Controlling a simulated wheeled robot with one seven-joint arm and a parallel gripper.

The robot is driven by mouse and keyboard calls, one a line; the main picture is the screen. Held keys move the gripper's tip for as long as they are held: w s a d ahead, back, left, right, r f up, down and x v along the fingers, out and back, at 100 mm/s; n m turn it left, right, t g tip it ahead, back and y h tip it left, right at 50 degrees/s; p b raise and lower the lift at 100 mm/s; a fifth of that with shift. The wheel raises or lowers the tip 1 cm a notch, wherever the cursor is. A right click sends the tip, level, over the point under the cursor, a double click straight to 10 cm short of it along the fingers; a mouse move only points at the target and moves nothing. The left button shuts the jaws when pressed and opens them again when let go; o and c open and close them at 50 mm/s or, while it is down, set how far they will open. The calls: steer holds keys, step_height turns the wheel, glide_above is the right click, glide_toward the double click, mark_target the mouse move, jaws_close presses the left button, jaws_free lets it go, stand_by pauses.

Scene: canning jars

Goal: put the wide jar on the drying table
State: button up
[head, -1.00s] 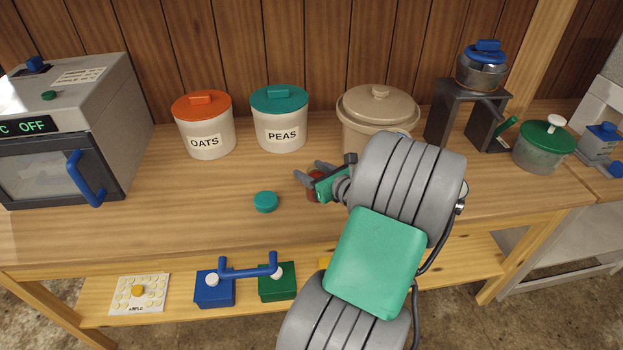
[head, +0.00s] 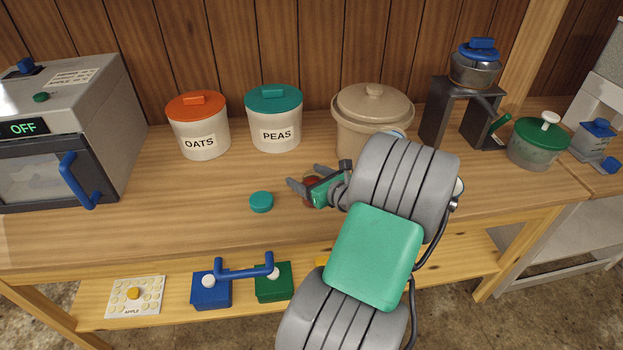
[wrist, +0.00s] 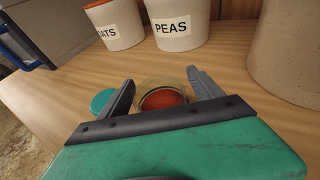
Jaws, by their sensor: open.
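A low round glass jar with red contents (wrist: 162,97) stands on the wooden counter. In the wrist view it lies between the two fingers of my gripper (wrist: 160,80), which are spread apart with no clear contact. In the head view the jar shows only as a red patch (head: 311,186), mostly hidden by my open gripper (head: 303,177). I cannot tell for sure that it is the wide jar. A teal round lid (head: 261,202) lies left of it, also seen in the wrist view (wrist: 102,100). I cannot identify the drying table.
The OATS canister (head: 198,130), PEAS canister (head: 274,122) and a beige crock (head: 348,130) stand behind. An oven (head: 60,130) is at left. A dark stand (head: 436,125) and a green-lidded pot (head: 538,148) are at right. The counter's front left is clear.

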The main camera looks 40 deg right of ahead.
steer(key=v, duration=1.2)
steer(key=shift+p, duration=0.4)
